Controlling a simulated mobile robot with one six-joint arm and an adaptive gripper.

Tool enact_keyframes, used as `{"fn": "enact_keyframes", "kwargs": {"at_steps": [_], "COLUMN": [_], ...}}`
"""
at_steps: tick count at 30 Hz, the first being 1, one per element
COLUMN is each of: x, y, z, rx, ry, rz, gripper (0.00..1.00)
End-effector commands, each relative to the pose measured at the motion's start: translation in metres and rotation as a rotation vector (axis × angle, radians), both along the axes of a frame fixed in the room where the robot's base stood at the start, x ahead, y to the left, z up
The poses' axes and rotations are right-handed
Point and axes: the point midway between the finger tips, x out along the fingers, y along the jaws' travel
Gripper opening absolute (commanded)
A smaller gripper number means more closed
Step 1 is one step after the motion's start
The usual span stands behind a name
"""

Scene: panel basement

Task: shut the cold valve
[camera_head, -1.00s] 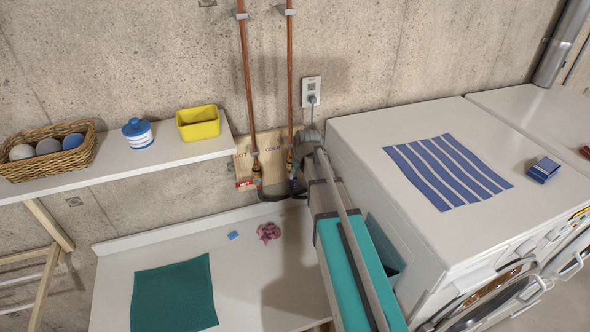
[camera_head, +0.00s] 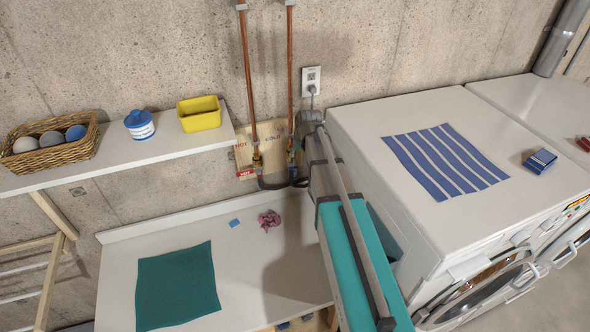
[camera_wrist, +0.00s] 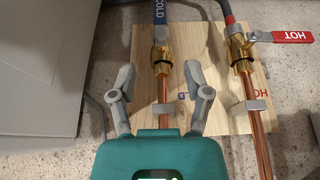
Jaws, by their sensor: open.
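In the wrist view the cold valve has a blue handle marked COLD (camera_wrist: 161,12) that lies in line with its copper pipe. Its brass body (camera_wrist: 163,52) sits on a wooden board (camera_wrist: 221,101). My gripper (camera_wrist: 160,70) is open, with one finger on each side of the cold valve's lower body and pipe. I see no clear contact with the handle. In the head view the cold valve (camera_head: 292,158) shows just left of my gripper (camera_head: 311,118), whose fingertips are hard to make out there. The handle's far end is cut off in the wrist view.
The hot valve's red handle (camera_wrist: 292,37) lies crosswise to its pipe, right of my gripper. The washer (camera_head: 365,125) stands close on the right. A shelf (camera_head: 160,150) and a counter (camera_head: 245,265) are on the left. An outlet (camera_head: 311,79) with a cord is above.

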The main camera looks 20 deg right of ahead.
Motion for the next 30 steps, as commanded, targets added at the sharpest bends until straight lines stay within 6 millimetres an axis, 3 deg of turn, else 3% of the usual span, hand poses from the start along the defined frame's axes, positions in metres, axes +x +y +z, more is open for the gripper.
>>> {"fn": "enact_keyframes", "kwargs": {"at_steps": [30], "x": [0.032], "y": [0.002], "z": [-0.078], "rx": [0.000], "ry": [0.000], "rz": [0.000], "gripper": [0.63]}}
